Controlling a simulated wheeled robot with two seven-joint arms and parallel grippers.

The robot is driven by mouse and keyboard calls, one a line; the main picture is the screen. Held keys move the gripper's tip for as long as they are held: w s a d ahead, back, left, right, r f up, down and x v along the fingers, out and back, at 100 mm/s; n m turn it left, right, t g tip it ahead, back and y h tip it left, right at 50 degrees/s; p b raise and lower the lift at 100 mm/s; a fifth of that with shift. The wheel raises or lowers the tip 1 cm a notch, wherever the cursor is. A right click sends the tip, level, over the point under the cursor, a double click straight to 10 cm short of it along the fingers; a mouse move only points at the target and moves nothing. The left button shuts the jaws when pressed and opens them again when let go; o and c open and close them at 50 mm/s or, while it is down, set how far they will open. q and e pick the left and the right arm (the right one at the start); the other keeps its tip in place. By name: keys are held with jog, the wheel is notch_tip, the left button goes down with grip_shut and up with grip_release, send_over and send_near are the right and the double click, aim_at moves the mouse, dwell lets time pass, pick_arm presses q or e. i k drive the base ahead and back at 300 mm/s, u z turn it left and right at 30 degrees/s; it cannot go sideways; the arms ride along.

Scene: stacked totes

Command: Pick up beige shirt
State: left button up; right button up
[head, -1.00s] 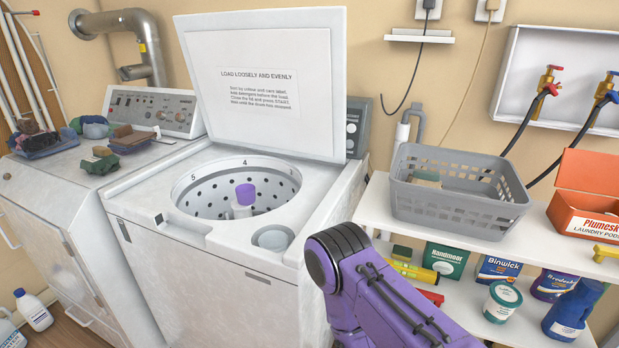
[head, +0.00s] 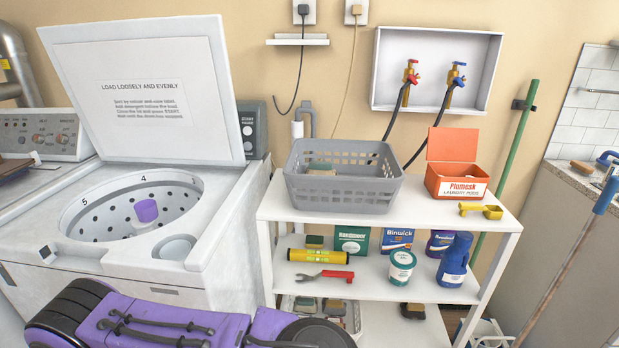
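No item that I can clearly tell to be a beige shirt shows. A small folded item with beige and green parts (head: 321,169) sits inside the grey laundry basket (head: 342,191), partly hidden by its wall. I cannot tell whether it is a shirt. Several small folded-looking items (head: 333,307) lie in a white basket under the middle shelf. At the far left edge, a dark and brown item on the neighbouring machine is cut off. A purple arm link of mine crosses the lower left, in front of the washer. Neither gripper shows.
The open top-load washer (head: 190,252) stands at the left with its lid (head: 150,90) up. The white shelf unit (head: 485,222) holds an orange pods box (head: 456,180), a yellow scoop (head: 481,210), bottles and tubs. A counter (head: 565,250) stands at the right.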

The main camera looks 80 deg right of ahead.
aim_at(321, 171)
jog(key=z, duration=0.05)
jog(key=k, duration=1.15)
jog(key=z, duration=1.75)
